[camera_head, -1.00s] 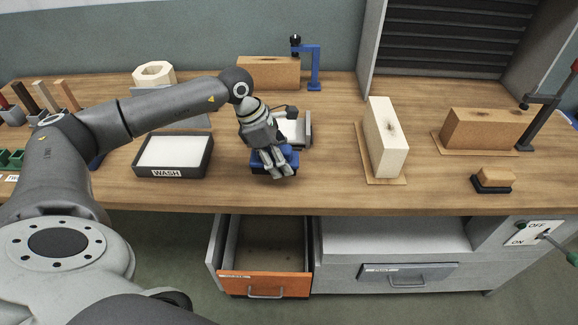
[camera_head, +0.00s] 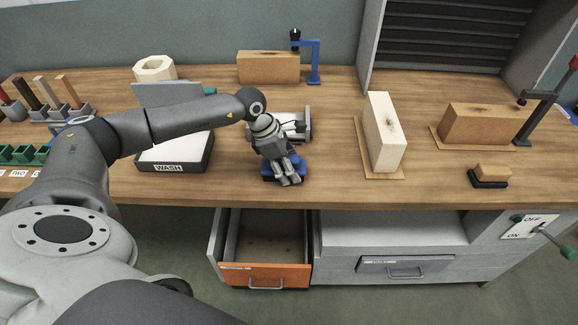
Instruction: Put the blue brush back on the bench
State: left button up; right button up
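The blue brush (camera_head: 269,171) is at the front of the wooden bench (camera_head: 330,190), partly covered by my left gripper. My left gripper (camera_head: 288,181) reaches down over it from above, with its fingers around it, and appears shut on it. Whether the brush touches the bench top or is slightly above it cannot be told. Its underside is hidden. My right gripper is not in view.
A grey device (camera_head: 296,124) stands just behind the brush. The WASH tray (camera_head: 168,168) is to the left, a pale upright brick (camera_head: 386,135) to the right. An orange-fronted drawer (camera_head: 264,276) stands open below. The bench front between brush and pale brick is clear.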

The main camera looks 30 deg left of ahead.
pick_arm(q)
jog(key=shift+o, duration=1.4)
jog(key=shift+r, duration=0.1)
jog(key=shift+a+r, duration=0.15)
jog(key=shift+r, duration=0.05)
jog(key=b+v, duration=0.2)
jog(key=v, duration=0.7)
jog(key=shift+r+b, duration=0.1)
jog(key=shift+b, duration=0.25)
jog(key=shift+a+r, duration=0.2)
jog(key=shift+r, duration=0.35)
